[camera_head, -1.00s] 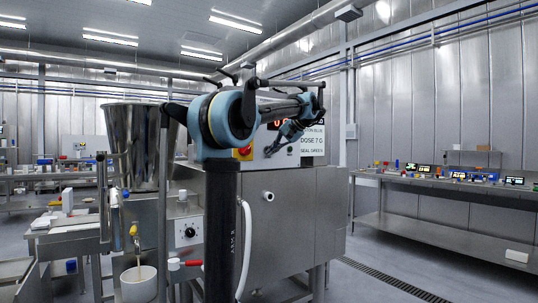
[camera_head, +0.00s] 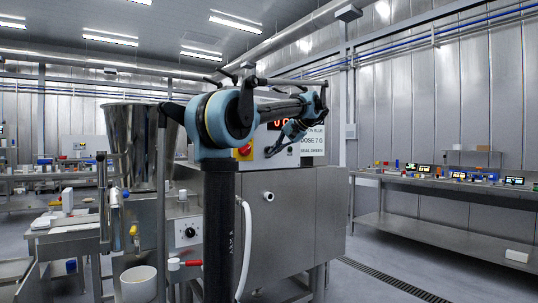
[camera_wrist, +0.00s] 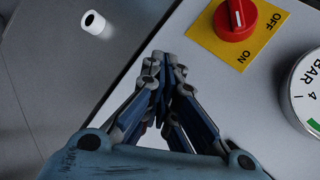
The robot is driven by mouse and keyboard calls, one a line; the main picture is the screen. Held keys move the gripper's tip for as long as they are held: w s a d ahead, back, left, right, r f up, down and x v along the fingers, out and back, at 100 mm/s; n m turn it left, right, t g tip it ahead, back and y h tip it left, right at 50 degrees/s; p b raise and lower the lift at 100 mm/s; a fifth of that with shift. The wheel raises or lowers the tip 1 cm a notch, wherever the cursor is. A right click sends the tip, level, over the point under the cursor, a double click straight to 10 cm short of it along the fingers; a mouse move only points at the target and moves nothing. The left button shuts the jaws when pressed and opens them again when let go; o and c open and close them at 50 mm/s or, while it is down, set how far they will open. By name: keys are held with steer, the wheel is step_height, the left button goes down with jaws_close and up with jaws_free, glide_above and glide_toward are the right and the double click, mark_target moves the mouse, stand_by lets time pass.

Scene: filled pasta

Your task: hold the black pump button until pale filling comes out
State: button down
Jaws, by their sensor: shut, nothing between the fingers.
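The steel filling machine (camera_head: 290,225) stands in the middle of the head view with a light control panel on top. My gripper (camera_head: 269,154) is in front of that panel, and it also shows in the wrist view (camera_wrist: 168,62). Its fingers are together with nothing between them, near the panel's lower edge. Whether the tips touch the panel I cannot tell. A small dark round spot (camera_head: 290,151) shows on the panel beside the gripper; I cannot tell if it is the black pump button. A white tub (camera_head: 138,285) stands under the brass-yellow outlet (camera_head: 133,230); no stream shows between them.
A red switch on a yellow plate (camera_wrist: 236,18) and a round gauge (camera_wrist: 312,90) are on the panel beside my gripper. A short white tube (camera_wrist: 93,22) sticks out of the machine's front. A steel hopper (camera_head: 132,145) stands left; a long bench (camera_head: 440,190) is at right.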

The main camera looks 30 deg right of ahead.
steer(key=shift+s, duration=0.1)
steer(key=s, duration=0.4)
steer(key=shift+s+d, duration=0.15)
steer(key=shift+s, duration=0.25)
stand_by(0.6)
steer(key=s+a+f+n+g, duration=0.1)
steer(key=a+f+n+g, duration=0.1)
steer(key=a+f, duration=1)
steer(key=s+a+f+n+g, duration=0.25)
steer(key=a+f, duration=0.45)
steer(key=a, duration=0.9)
steer(key=s+a+f+n+h, duration=0.1)
steer(key=s+a+f, duration=0.3)
steer(key=f, duration=0.5)
steer(key=s+a+f+n+g+h, duration=0.1)
steer(key=s+a+f+n+h, duration=0.1)
steer(key=s+a+f, duration=0.2)
steer(key=s+a+f+n+g+h, duration=0.1)
steer(key=s+a+f, duration=0.3)
steer(key=s+f, duration=0.5)
step_height(320, 180, down, 7)
steer(key=shift+s+n+h, duration=0.2)
steer(key=shift+n+h, duration=0.1)
steer(key=shift+n, duration=0.55)
